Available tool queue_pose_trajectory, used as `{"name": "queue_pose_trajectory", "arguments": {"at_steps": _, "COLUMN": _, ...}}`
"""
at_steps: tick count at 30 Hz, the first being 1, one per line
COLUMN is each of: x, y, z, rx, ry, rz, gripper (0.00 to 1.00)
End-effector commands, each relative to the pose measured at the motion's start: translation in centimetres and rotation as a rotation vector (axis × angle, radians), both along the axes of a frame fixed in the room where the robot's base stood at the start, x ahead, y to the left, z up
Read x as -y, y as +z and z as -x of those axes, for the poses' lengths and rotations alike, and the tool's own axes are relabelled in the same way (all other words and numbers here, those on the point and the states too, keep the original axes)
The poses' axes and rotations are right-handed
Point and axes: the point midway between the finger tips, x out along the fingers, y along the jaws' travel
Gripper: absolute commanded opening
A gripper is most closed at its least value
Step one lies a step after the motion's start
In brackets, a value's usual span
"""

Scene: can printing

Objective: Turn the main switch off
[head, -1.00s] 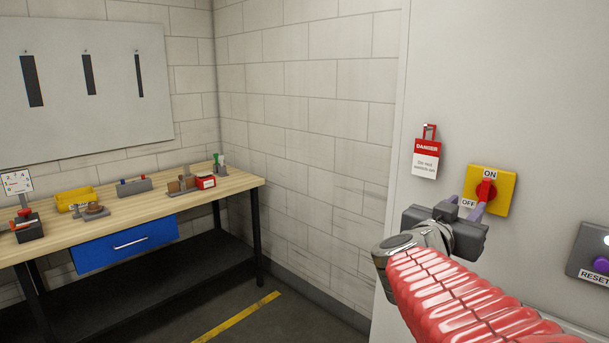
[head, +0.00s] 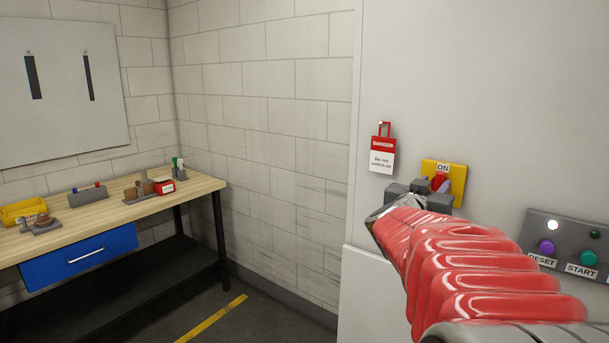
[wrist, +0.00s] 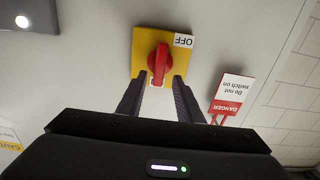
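The main switch is a yellow plate (head: 457,178) with a red knob (head: 438,181) on the pale cabinet front. The ON label (head: 443,168) shows at its top in the head view; my gripper hides the OFF label there. In the wrist view, which is upside down, the red knob (wrist: 160,64) stands upright in line with the plate, and the OFF label (wrist: 183,41) is at the plate's upper right. Narrow gaps seem to separate fingers and knob.
A red and white danger tag (head: 383,153) hangs left of the switch, close to my gripper. A grey panel (head: 535,222) with RESET and START buttons is at the right. A workbench (head: 100,214) with a blue drawer stands at the left; floor shows beyond it.

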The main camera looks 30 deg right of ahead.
Motion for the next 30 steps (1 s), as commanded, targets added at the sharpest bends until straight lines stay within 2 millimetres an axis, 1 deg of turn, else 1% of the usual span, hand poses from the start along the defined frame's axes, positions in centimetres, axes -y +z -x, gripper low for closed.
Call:
{"name": "queue_pose_trajectory", "arguments": {"at_steps": 1, "x": 0.6, "y": 0.0, "z": -0.2, "rx": -0.001, "ry": -0.001, "rz": -0.001, "gripper": 0.33}}
{"name": "queue_pose_trajectory", "arguments": {"at_steps": 3, "x": 1.2, "y": 0.0, "z": -0.5, "rx": 0.000, "ry": -0.001, "rz": 0.000, "gripper": 0.33}}
{"name": "queue_pose_trajectory", "arguments": {"at_steps": 6, "x": 1.8, "y": 0.0, "z": -0.7, "rx": 0.000, "ry": -0.001, "rz": 0.000, "gripper": 0.33}}
{"name": "queue_pose_trajectory", "arguments": {"at_steps": 10, "x": 2.2, "y": 0.0, "z": -0.9, "rx": 0.000, "ry": -0.001, "rz": 0.000, "gripper": 0.33}}
{"name": "queue_pose_trajectory", "arguments": {"at_steps": 17, "x": 2.2, "y": 0.0, "z": -0.9, "rx": 0.000, "ry": 0.000, "rz": 0.000, "gripper": 0.33}}
{"name": "queue_pose_trajectory", "arguments": {"at_steps": 30, "x": 2.2, "y": 0.0, "z": -0.9, "rx": 0.000, "ry": 0.000, "rz": 0.000, "gripper": 0.03}}
